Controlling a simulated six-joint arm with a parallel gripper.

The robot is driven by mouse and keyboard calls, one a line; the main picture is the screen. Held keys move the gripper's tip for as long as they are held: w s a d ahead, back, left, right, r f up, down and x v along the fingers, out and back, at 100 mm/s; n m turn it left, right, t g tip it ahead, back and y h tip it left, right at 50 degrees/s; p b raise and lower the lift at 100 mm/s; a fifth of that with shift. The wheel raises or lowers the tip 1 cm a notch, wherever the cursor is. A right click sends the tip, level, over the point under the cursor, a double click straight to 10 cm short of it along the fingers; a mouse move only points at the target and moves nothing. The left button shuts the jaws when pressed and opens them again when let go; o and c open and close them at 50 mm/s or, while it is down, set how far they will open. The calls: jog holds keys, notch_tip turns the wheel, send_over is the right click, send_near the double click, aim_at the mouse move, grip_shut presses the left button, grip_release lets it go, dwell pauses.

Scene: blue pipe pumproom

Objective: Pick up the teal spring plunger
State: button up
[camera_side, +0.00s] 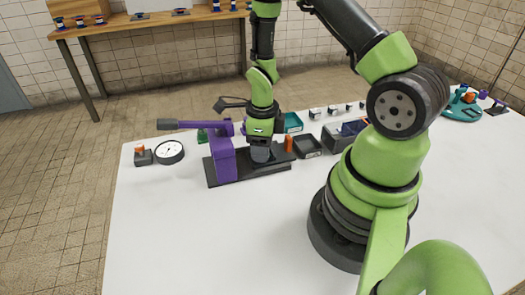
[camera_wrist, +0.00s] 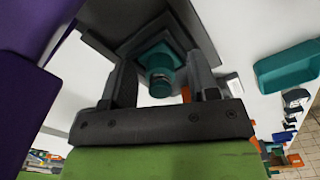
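The teal spring plunger (camera_wrist: 160,80) shows in the wrist view, standing in a dark square holder (camera_wrist: 128,45). My gripper (camera_wrist: 160,66) has one dark finger on each side of it, with gaps visible between fingers and plunger, so it looks open. In the side view my gripper (camera_side: 261,152) points down over the black base plate (camera_side: 255,173) of a purple fixture (camera_side: 222,160). The plunger is hidden there behind the gripper.
The purple fixture's body stands close left of my gripper, its dark handle (camera_side: 182,124) reaching left. An orange part (camera_side: 288,144) stands just right. A black tray (camera_side: 307,146) and teal bin (camera_side: 293,122) lie beyond. A round gauge (camera_side: 169,152) sits left. The front table is clear.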

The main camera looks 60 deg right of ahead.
jog(key=c, duration=0.9)
jog(key=shift+r, duration=0.1)
